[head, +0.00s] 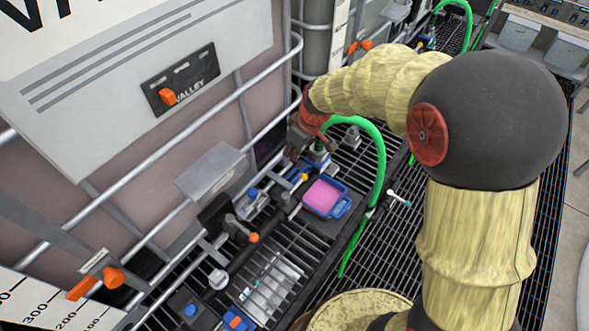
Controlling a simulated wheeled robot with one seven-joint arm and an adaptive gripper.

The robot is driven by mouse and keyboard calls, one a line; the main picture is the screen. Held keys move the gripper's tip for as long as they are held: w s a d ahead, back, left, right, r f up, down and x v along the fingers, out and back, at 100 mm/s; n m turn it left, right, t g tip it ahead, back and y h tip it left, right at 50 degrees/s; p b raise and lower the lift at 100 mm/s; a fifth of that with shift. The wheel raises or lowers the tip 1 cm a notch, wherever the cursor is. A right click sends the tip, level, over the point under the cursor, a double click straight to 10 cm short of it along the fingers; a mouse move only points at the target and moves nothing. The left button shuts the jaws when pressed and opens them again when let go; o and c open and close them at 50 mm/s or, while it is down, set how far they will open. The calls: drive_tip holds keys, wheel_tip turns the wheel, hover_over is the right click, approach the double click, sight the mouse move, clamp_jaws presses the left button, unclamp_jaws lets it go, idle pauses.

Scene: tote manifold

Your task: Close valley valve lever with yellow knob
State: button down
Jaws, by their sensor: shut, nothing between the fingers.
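A small yellow knob (303,178) shows on the rack below and close to my gripper, left of the blue tray. The lever under it is small and partly hidden, so its angle is hard to tell. A black VALLEY plate (180,80) with an orange switch is on the tote's white panel at upper left. My gripper (293,150) is red and dark, and points down above the knob beside the tote frame. It is shut and empty. The picture does not show whether it touches anything.
A blue tray (338,208) with a pink block sits right of the knob. A green hose (379,160) arches beside my arm. A black pipe valve with an orange-tipped handle (253,237) is at lower left. Metal bars (170,125) cross the tote front.

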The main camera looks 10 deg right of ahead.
sight(295, 187)
drive_tip(key=b+x, duration=0.2)
drive_tip(key=x, duration=0.9)
drive_tip(key=s+d, duration=0.1)
drive_tip(key=s+d+r, duration=0.1)
drive_tip(key=s+d, duration=0.1)
drive_tip(key=shift+r, duration=0.25)
drive_tip(key=shift+s, duration=0.1)
